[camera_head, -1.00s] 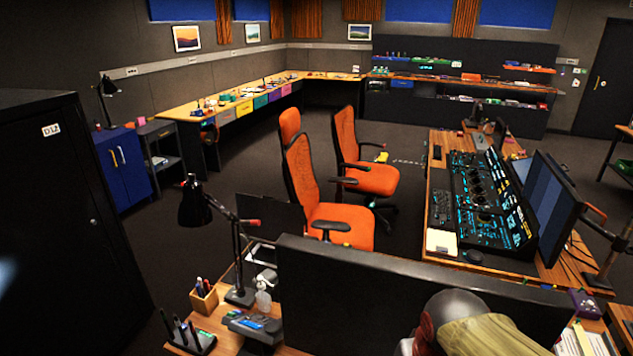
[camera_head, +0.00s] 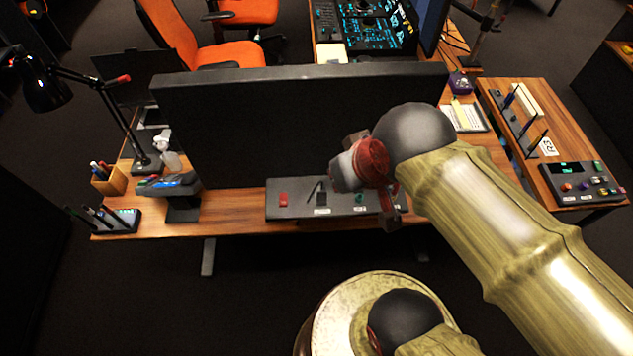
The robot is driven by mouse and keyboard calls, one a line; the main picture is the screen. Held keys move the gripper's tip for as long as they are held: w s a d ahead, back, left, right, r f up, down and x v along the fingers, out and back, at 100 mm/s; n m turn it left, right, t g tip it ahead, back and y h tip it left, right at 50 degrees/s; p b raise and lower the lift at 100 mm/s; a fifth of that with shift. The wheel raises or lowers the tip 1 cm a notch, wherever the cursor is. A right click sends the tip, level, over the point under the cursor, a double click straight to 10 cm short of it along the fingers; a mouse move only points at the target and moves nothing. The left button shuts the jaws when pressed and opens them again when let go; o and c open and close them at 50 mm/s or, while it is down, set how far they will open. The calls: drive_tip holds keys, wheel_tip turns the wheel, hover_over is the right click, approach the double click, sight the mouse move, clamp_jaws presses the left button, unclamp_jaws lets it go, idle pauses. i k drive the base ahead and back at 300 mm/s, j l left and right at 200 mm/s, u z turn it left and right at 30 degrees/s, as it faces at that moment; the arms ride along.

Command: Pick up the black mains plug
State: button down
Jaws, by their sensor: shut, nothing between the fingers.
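A grey panel (camera_head: 300,184) lies on the wooden desk below the large black screen. A small black item (camera_head: 321,199) with a thin dark line beside it lies on the panel; it may be the black mains plug, but it is too small to be sure. My gripper (camera_head: 391,218) hangs over the right end of the panel, to the right of that item and apart from it. It is shut and empty. My wrist hides part of the panel and screen.
A side desk with a button box (camera_head: 580,183) is at right.

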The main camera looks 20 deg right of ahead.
sight(322, 191)
drive_tip(key=z, duration=2.1)
drive_tip(key=j+u, duration=0.15)
drive_tip(key=u, duration=1.8)
drive_tip(key=j+u, duration=0.55)
